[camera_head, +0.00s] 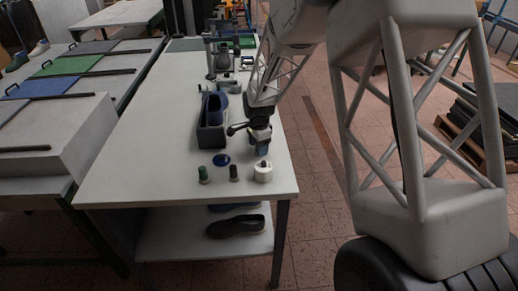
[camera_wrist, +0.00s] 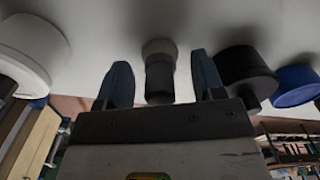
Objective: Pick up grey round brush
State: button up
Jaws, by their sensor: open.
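The grey round brush (camera_wrist: 159,70) shows in the wrist view as a short dark cylinder with a grey round end. It appears between the two blue fingers of my open gripper (camera_wrist: 160,82), with a gap on each side and no visible contact. My gripper (camera_head: 262,148) is above the table there, behind the white roll, and holds nothing. Its fingertips are small and partly unclear in that view.
A black round piece (camera_wrist: 246,70) shows right of the fingers. The table's front left is clear.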

jog(key=shift+c, duration=0.3)
jog(key=c, duration=0.9)
jog(key=shift+r, duration=0.15)
jog(key=shift+c, duration=0.2)
jog(key=shift+r, duration=4.85)
jog(key=shift+w, duration=0.1)
jog(key=w, duration=1.8)
jog(key=shift+w+r, duration=0.15)
jog(key=shift+r, duration=0.05)
jog(key=shift+d, duration=0.1)
